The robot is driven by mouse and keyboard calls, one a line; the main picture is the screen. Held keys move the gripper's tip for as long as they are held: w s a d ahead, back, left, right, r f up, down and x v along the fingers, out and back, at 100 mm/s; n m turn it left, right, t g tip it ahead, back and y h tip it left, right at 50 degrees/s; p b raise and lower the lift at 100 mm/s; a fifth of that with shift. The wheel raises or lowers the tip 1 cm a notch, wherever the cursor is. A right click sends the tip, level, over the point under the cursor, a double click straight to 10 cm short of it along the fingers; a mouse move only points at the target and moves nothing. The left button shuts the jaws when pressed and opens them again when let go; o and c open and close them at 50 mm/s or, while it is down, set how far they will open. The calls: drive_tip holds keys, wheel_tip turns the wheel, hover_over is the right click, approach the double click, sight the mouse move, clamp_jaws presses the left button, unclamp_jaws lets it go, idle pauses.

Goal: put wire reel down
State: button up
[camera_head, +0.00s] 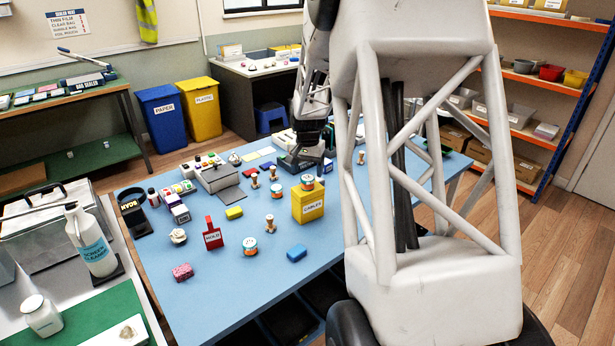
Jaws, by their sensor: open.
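My gripper (309,157) is at the far side of the blue table, low over a dark device; its fingers are small and partly lost against that device. It is open, and I see nothing held in it. Several small spool-shaped wooden pieces stand on the table, one of them near the middle (269,223). A round orange, white and teal piece (307,183) sits on top of the yellow box labelled CABLES (309,208). A similar round piece (250,246) stands on the table to the left. I cannot tell which is the wire reel.
The blue table (205,290) has free room at its front left. A red HOLD sign (212,237), a blue block (297,253) and a yellow block (234,213) stand near the middle. A grey box (215,178) is behind. My arm hides the table's right part.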

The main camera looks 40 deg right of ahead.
sight(306, 178)
wheel_tip(306, 178, up, 8)
idle(0.5)
drive_tip(key=shift+a+r, duration=0.1)
drive_tip(key=shift+r, duration=0.05)
idle(0.3)
drive_tip(key=s+a+r+n+t, duration=0.1)
drive_tip(key=s+a+r+n, duration=0.4)
drive_tip(key=a, duration=0.7)
drive_tip(key=s+a+r, duration=0.3)
drive_tip(key=s+a, duration=0.4)
drive_tip(key=a, duration=0.5)
drive_tip(key=s+a+f+n, duration=0.1)
drive_tip(key=s+a+n, duration=0.2)
drive_tip(key=s+a, duration=0.3)
drive_tip(key=s+a+f+n+t, duration=0.1)
drive_tip(key=s+a+n, duration=0.2)
drive_tip(key=s+a, duration=0.4)
drive_tip(key=s, duration=0.6)
drive_tip(key=shift+s+a+t, duration=0.2)
drive_tip(key=shift+s+t, duration=0.05)
drive_tip(key=shift+t, duration=0.05)
